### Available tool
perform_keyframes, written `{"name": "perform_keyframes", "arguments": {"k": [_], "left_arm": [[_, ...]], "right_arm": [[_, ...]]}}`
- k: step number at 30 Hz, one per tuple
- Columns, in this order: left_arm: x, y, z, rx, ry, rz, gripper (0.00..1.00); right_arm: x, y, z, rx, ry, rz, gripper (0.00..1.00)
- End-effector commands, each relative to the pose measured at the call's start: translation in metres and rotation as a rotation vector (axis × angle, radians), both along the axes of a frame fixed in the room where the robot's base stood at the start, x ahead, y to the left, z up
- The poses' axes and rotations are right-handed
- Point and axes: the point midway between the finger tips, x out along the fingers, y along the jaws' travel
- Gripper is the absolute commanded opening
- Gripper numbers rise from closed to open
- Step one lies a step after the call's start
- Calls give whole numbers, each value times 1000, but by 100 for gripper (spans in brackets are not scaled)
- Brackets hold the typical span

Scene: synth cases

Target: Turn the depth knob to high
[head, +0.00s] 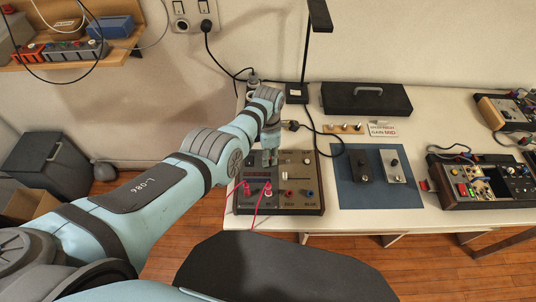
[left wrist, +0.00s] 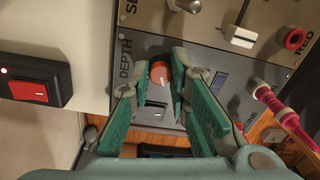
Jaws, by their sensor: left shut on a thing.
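The synth case (head: 312,206) is a dark panel with wooden sides, standing at the left end of the white table. The depth knob (left wrist: 160,73) is a round reddish cap beside the printed word DEPTH in the left wrist view. My left gripper (head: 269,157) reaches down over the upper left of the case. In the left wrist view its green fingers (left wrist: 178,77) are closed around the knob. The knob's pointer and marks are hidden or too small to read. In the head view the gripper hides the knob. My right gripper is in neither view.
Pink cables (head: 257,207) plug into the case's front left. A red rocker switch (left wrist: 29,91) sits close by in the left wrist view. Right of the case is a blue mat (head: 378,196) with two small boxes; behind stands a black case (head: 366,99). A lamp (head: 308,50) rises behind.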

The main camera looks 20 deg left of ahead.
Motion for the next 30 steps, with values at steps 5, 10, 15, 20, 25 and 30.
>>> {"name": "perform_keyframes", "arguments": {"k": [5, 10, 15, 20, 25, 30], "left_arm": [[0, -1, 0, -2, 1, -166, 0], [0, -1, 0, -2, 0, -328, 0], [0, -1, 0, -1, 0, -489, 0], [0, -1, 0, -1, 0, -640, 0], [-1, -1, 0, -2, 1, -802, 0], [-1, -2, 0, -2, 2, -963, 0]], "right_arm": [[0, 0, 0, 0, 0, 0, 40], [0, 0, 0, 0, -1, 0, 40], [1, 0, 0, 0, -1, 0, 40], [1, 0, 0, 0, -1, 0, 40], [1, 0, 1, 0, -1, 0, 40], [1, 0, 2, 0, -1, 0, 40]]}}
